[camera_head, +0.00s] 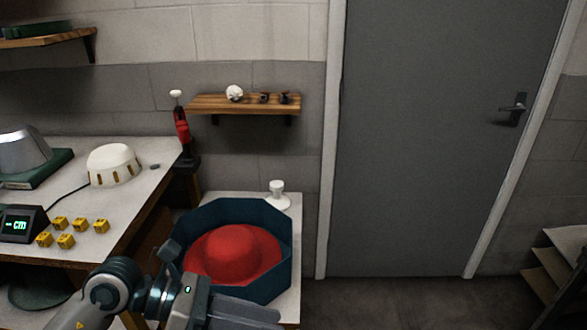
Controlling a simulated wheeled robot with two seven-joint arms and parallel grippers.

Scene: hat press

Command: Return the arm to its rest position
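An arm of mine comes in from the lower left, and I take it for my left arm. Its gripper (245,312) is at the bottom edge, in front of the dark blue octagonal box (283,252). The fingers point right and are partly cut off by the frame, so I cannot tell whether they are open or shut. A red hat (232,252) with a round crown lies in the box. The wrist covers the box's lower left side. My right gripper is not in view.
A workbench (125,220) at left carries a white dome (114,164), several yellow cubes (66,241) and a display (22,224). A white knob-like piece (277,194) stands behind the box. A wall shelf (245,104) hangs above. Floor before the grey door (430,140) is clear.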

